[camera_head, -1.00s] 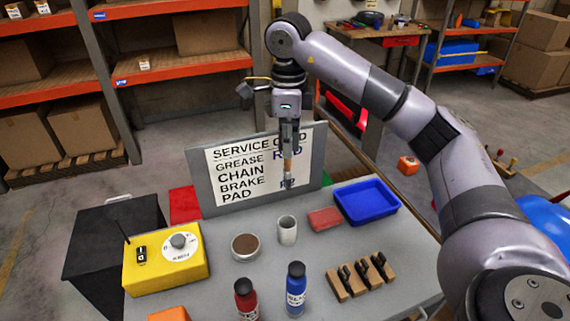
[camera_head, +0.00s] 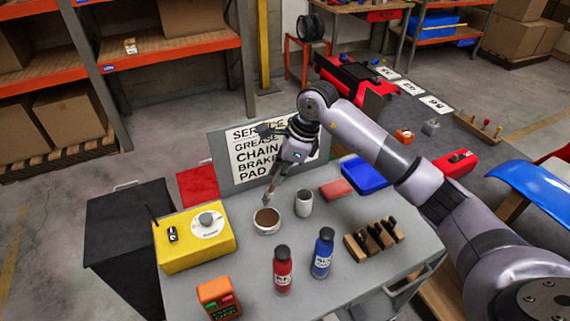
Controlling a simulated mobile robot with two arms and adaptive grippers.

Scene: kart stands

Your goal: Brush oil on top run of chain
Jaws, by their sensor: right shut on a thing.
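My right gripper (camera_head: 284,165) points down over the grey cart, shut on a thin brush (camera_head: 270,191). The brush slants down to the left. Its lower end is at or just above the round cup of brown stuff (camera_head: 267,221); I cannot tell whether it touches. A red bottle (camera_head: 283,270) and a blue bottle (camera_head: 322,253) stand upright nearer to me. The service card (camera_head: 262,150) stands at the cart's back with chain, grease and brake pad lines, partly hidden by my arm. No chain is clearly visible. My left gripper is out of view.
A white-grey cup (camera_head: 304,203), red block (camera_head: 336,189), blue tray (camera_head: 364,174) and wooden holder (camera_head: 374,239) share the cart top (camera_head: 240,292). A yellow box (camera_head: 195,238) and an orange device (camera_head: 219,298) stand at left. A red kart part (camera_head: 356,79) lies beyond.

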